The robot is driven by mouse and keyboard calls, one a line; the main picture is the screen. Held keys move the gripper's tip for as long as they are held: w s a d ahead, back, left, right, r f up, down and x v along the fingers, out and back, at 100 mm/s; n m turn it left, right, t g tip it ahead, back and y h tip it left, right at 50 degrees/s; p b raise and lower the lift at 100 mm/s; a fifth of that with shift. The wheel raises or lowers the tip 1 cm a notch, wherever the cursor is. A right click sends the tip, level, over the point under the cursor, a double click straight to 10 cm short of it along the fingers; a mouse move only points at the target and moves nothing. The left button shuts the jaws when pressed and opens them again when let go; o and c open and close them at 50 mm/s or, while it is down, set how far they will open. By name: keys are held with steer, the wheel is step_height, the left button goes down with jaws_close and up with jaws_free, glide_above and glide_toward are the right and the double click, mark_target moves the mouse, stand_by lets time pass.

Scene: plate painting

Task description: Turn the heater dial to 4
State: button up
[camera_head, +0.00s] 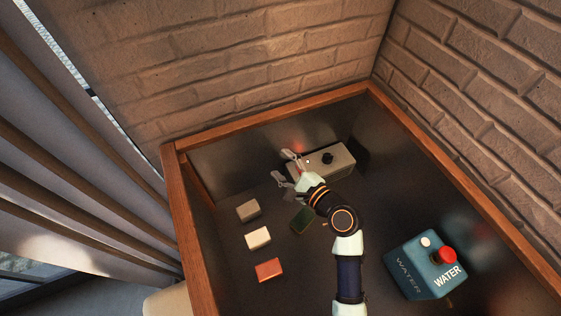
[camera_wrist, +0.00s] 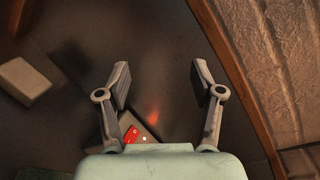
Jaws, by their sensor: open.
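The heater (camera_head: 340,169) is a grey box near the back wall of the table, with a black round dial (camera_head: 327,158) on its top. My gripper (camera_head: 281,166) is open and empty, just left of the heater, and it covers part of the box's left end. In the wrist view my gripper (camera_wrist: 160,67) has both fingers spread over bare dark surface. A grey corner of the heater (camera_wrist: 148,143) with red and white marks shows low between the finger bases. The dial is hidden there. I cannot read the dial's setting.
Grey (camera_head: 248,210), cream (camera_head: 258,238) and orange-red (camera_head: 269,270) blocks stand in a row at left. A dark green block (camera_head: 303,220) lies beside my arm. A blue WATER box (camera_head: 425,266) with a red knob stands at right. A wooden rim (camera_head: 270,118) borders the dark surface.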

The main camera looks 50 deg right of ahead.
steer(key=shift+w+a+r+n, duration=0.1)
steer(key=shift+a+r+n, duration=0.4)
steer(key=shift+a+r, duration=0.3)
steer(key=shift+d+f, duration=0.1)
